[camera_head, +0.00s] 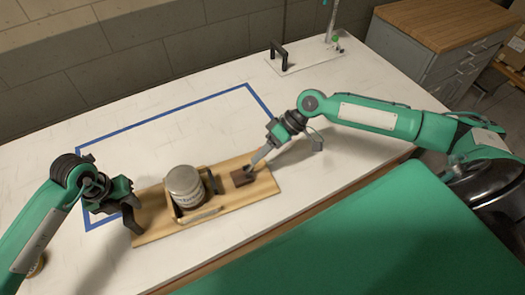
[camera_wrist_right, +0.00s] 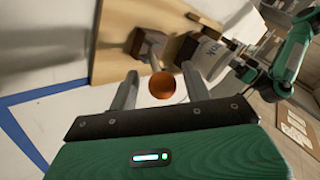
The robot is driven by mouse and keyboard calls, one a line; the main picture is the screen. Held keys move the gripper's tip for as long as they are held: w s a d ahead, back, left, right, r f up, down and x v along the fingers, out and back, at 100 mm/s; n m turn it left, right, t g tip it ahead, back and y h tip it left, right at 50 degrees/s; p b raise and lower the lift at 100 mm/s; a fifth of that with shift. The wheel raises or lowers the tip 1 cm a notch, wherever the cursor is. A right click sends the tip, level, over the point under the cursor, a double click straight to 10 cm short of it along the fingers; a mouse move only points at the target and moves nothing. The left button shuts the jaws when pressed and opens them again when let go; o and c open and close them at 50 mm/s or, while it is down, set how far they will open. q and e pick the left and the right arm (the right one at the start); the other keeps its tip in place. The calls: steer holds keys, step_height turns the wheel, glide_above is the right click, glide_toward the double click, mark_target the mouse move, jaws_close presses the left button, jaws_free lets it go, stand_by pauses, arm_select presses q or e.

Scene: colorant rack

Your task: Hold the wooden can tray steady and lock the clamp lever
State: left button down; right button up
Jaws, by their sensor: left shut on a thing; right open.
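The wooden can tray (camera_head: 150,227) is a long pale board lying on the white table, also in the right wrist view (camera_wrist_right: 112,45). A can (camera_head: 185,187) with a grey lid stands in a wooden frame on it; its label shows in the wrist view (camera_wrist_right: 212,58). My left gripper (camera_head: 134,214) is shut on the board's left end. A brown block (camera_head: 241,177) sits near the right end. In the wrist view, an orange ball knob (camera_wrist_right: 162,85), apparently the clamp lever's, shows between the open fingers of my right gripper (camera_wrist_right: 160,82). Contact is unclear.
Blue tape (camera_head: 170,115) outlines a rectangle on the table around the tray's back and left. A white plate with a black handle (camera_head: 279,52) stands at the back. A wooden-topped cabinet (camera_head: 440,30) is at right. The table between tape and tray is clear.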

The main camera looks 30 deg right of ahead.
arm_select(q)
steer(key=shift+d, duration=0.1)
arm_select(e)
steer(key=v, duration=1.2)
arm_select(q)
steer(key=c, duration=1.1)
jaws_free()
steer(key=r, duration=0.4)
steer(key=a+r, duration=0.1)
steer(key=r, duration=0.3)
steer(key=a+r, duration=0.1)
steer(key=r, duration=0.2)
steer(key=shift+w+r, duration=0.1)
steer(key=shift+r, duration=0.3)
